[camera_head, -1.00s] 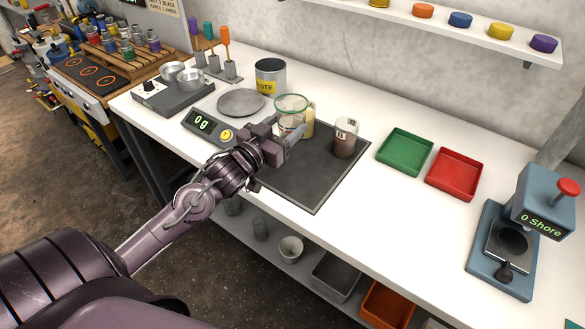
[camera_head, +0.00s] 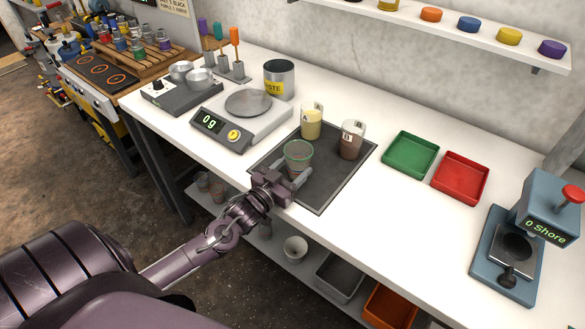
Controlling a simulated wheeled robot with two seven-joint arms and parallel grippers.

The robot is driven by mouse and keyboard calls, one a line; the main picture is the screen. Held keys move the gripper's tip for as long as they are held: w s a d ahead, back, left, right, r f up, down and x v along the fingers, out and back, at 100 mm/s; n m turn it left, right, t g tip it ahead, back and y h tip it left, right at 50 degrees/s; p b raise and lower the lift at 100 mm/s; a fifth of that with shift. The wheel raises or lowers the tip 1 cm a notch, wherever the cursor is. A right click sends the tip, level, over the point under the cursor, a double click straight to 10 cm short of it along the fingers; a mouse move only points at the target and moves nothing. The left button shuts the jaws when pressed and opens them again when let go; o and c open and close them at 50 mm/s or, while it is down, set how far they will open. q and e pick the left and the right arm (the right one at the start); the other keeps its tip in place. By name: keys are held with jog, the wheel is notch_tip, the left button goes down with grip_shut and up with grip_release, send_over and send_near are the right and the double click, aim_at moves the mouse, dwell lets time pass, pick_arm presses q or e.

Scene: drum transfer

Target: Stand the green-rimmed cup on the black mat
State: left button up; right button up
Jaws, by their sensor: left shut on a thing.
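The green-rimmed cup (camera_head: 298,153) is clear and upright, over the left front part of the black mat (camera_head: 320,196). My left gripper (camera_head: 298,178) is shut on the cup from the front. The gripper hides the cup's lower part, so I cannot tell whether its base touches the mat. On the mat behind it stand a cup of pale yellow liquid marked A (camera_head: 311,124) and a cup of brown liquid marked B (camera_head: 350,142). My right gripper is not in view.
A scale (camera_head: 233,127) reading 0 g stands left of the mat, with a waste can (camera_head: 279,78) behind. A green tray (camera_head: 410,155) and a red tray (camera_head: 460,177) lie to the right. A Shore tester (camera_head: 515,245) stands at the far right. The mat's front right is bare.

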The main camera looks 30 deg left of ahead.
pick_arm(q)
jog(key=shift+f, duration=0.1)
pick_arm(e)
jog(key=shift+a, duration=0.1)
pick_arm(q)
jog(key=o, duration=0.9)
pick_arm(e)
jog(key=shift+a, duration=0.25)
pick_arm(q)
jog(key=shift+o, duration=0.2)
jog(key=shift+s, duration=0.15)
jog(key=s+a+b, duration=0.1)
jog(key=s, duration=1)
jog(key=shift+s, duration=0.35)
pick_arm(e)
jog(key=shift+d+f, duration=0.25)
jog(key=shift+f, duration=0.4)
